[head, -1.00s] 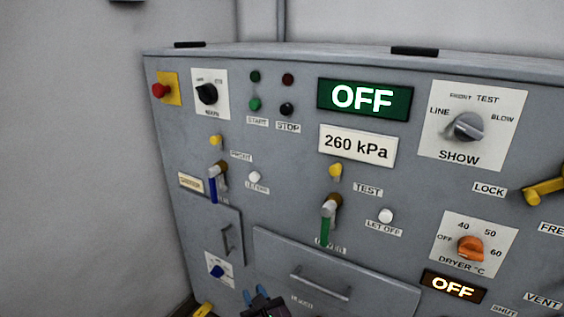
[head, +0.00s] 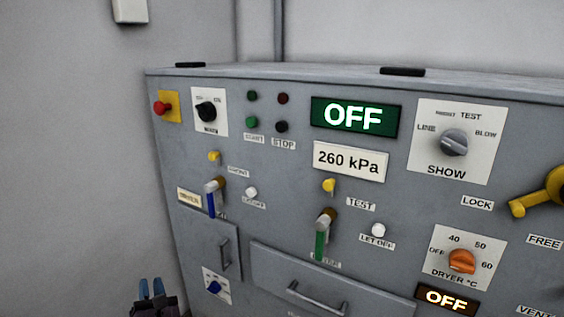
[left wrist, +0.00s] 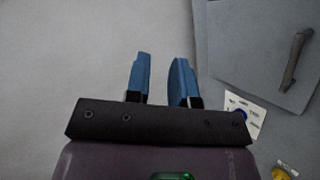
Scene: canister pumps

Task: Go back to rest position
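My left gripper (head: 151,287) shows at the bottom left edge of the head view, in front of the wall and left of the grey cabinet (head: 290,215). In the left wrist view its two blue fingers (left wrist: 159,68) stand apart with nothing between them. It touches nothing that I can see. My right gripper is in neither view.
The cabinet face carries knobs, small levers and a yellow handle (head: 537,194). A green display (head: 354,116) reads OFF and a white plate (head: 349,160) reads 260 kPa. A drawer handle (head: 316,298) juts out below. Bare wall lies at left.

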